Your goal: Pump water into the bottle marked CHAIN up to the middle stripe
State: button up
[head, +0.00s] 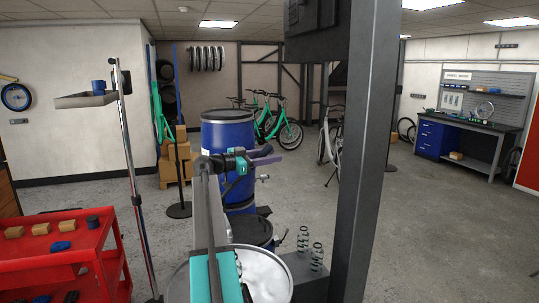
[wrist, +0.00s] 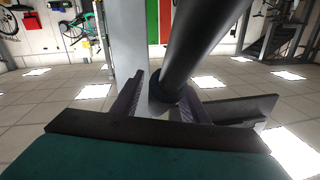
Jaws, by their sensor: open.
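My gripper (head: 265,156) is open in the head view, its purple fingers pointing right beside the upper part of a tall blue drum (head: 228,133). In the wrist view my gripper (wrist: 160,104) has a finger on either side, and a dark cylinder (wrist: 208,42) slants down from the top to the gap between them. I cannot tell what the cylinder is or whether it touches the fingers. A small tap-like fitting (head: 263,178) shows at the drum's right side. No bottle marked CHAIN and no stripes can be made out; my arm hides part of the drum.
A grey post (head: 365,150) stands close at right. A red cart (head: 65,262) and a tray stand (head: 88,99) are at left. The right floor is clear towards the workbench (head: 468,127).

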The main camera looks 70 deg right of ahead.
grip_shut()
jog(key=shift+f, duration=0.15)
dwell(0.4)
